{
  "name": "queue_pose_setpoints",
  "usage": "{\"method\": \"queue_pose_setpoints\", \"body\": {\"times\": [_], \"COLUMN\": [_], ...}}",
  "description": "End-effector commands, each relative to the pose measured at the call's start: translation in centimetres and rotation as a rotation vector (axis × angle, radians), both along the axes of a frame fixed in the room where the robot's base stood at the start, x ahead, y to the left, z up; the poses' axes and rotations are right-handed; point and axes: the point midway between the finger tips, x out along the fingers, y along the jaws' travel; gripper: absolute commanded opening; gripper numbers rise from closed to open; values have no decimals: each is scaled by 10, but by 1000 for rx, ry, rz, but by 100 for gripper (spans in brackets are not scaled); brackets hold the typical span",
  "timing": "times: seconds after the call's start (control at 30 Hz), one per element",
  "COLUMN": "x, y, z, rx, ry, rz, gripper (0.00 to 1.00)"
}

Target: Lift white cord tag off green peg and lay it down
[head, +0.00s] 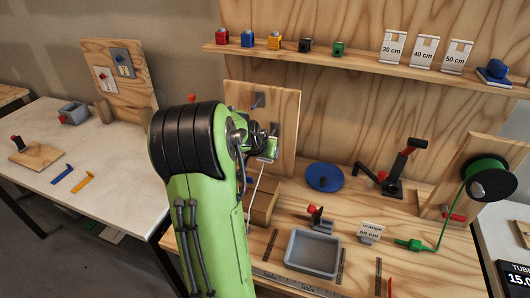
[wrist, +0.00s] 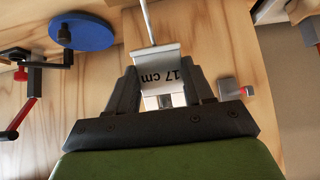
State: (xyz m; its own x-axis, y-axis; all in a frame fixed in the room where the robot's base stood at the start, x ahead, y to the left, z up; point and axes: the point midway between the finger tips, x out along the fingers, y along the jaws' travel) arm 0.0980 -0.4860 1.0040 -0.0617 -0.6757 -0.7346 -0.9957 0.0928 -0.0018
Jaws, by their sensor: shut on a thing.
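A thin white cord (wrist: 149,22) runs from the tag toward the top of that view. In the head view my gripper (head: 266,143) is in front of the upright wooden board (head: 288,105), and the tag (head: 267,156) hangs there with its cord (head: 254,184) running down. I cannot make out the green peg; my gripper may hide it. I cannot tell whether the tag touches a peg.
A red-tipped peg on a grey plate (wrist: 232,88) is beside my gripper. A blue disc (head: 324,177), grey tray (head: 313,252), black-red clamp (head: 393,179) and green spool (head: 487,177) stand on the bench.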

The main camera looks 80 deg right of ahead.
Motion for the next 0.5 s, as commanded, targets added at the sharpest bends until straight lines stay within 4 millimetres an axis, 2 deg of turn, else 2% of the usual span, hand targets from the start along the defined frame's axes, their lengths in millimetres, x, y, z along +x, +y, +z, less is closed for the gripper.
{"method": "queue_pose_setpoints", "body": {"times": [0.5], "x": [0], "y": [0], "z": [-4], "rx": [-26], "ry": [5], "rz": [-1], "gripper": [0]}}
